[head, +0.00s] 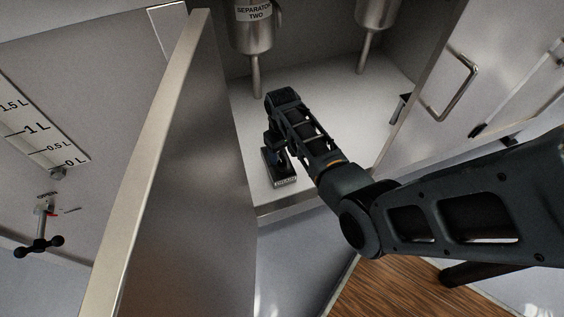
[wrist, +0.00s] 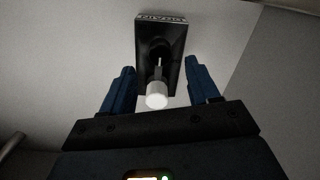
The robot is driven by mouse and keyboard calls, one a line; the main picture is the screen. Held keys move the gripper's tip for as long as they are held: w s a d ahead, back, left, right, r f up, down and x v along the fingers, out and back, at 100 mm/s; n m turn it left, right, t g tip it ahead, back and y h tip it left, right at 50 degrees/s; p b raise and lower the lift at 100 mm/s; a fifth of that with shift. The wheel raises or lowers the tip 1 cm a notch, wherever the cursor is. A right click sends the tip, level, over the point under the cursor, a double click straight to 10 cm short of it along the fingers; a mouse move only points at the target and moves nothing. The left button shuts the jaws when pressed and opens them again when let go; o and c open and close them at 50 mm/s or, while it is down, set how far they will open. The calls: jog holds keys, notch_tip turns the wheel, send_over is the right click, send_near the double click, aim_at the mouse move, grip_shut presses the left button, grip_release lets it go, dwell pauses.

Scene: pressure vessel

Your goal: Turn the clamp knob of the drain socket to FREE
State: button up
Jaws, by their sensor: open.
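The drain socket (head: 285,183) is a black block with a DRAIN label, on the pale cabinet floor. In the wrist view the drain socket (wrist: 173,32) is upside down, with a dark round part in its middle. A pale round knob (wrist: 157,95) on a thin stem stands out from it toward the camera; it looks like the clamp knob. My gripper (wrist: 159,68) is open, with one blue finger on each side of the knob and socket. Contact with the knob cannot be told. In the head view my gripper (head: 274,142) is over the socket and hides part of it. No FREE mark is readable.
An open cabinet door (head: 185,170) stands close to the left of my arm. The separator two vessel (head: 252,28) and another vessel (head: 376,12) hang above, with pipes downward. A door with a handle (head: 450,88) is at right. A level scale (head: 40,125) and black-handled valve (head: 40,243) are far left.

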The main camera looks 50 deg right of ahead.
aim_at(282, 163)
notch_tip(282, 163, down, 5)
jog(key=shift+r+b, duration=0.1)
jog(key=shift+b, duration=0.7)
jog(key=c, duration=1)
